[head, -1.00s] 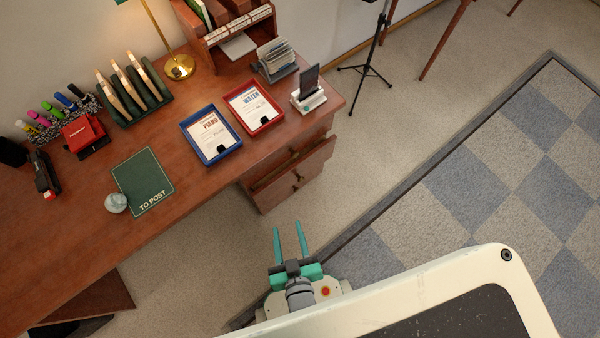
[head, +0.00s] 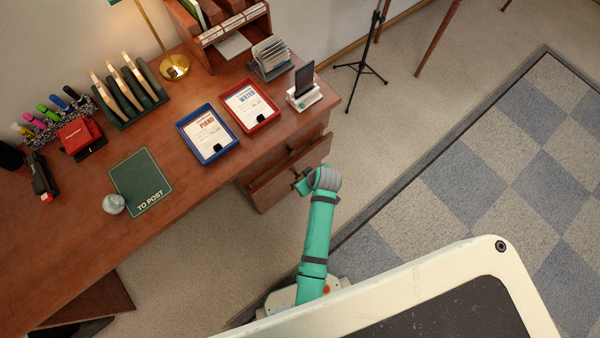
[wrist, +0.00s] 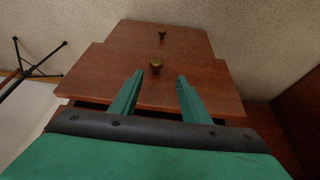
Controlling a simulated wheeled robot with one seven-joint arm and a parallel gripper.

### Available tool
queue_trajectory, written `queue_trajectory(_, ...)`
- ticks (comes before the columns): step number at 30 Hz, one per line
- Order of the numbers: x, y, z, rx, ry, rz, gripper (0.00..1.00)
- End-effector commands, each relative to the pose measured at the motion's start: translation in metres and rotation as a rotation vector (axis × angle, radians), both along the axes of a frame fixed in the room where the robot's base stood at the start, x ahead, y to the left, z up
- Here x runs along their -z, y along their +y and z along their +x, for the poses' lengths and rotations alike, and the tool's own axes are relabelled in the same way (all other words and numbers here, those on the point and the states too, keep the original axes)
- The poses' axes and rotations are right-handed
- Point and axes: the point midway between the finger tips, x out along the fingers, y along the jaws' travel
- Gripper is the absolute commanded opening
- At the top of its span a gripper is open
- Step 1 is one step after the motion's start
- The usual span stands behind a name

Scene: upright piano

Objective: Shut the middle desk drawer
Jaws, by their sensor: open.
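The middle desk drawer (head: 271,187) is pulled part way out at the right end of the desk (head: 150,215). In the wrist view its brown front (wrist: 100,75) juts out past the drawer below it, and its brass knob (wrist: 156,65) is visible. My gripper (wrist: 158,76) is open and empty, with its two teal fingers apart in front of the drawer front, just below the knob in the picture. Contact with the front cannot be told. In the head view my arm covers part of the drawer, and the gripper (head: 302,186) is mostly hidden.
The lower drawer (wrist: 185,36) looks shut. On the desktop are a blue tray (head: 181,128), a red tray (head: 273,116) and a phone stand (head: 304,98) near the edge. A black music stand (head: 359,70) stands to the right. Carpet before the drawers is clear.

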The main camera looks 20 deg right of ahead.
Motion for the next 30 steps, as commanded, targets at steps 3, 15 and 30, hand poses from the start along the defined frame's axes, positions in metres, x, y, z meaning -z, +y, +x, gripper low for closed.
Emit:
queue_trajectory(3,-0.003,-0.009,0.008,-0.024,0.02,0.013,0.42)
queue_trajectory(15,0.036,-0.004,0.025,-0.04,0.032,0.02,0.42)
queue_trajectory(30,0.093,0.005,0.047,-0.038,0.029,0.019,0.42)
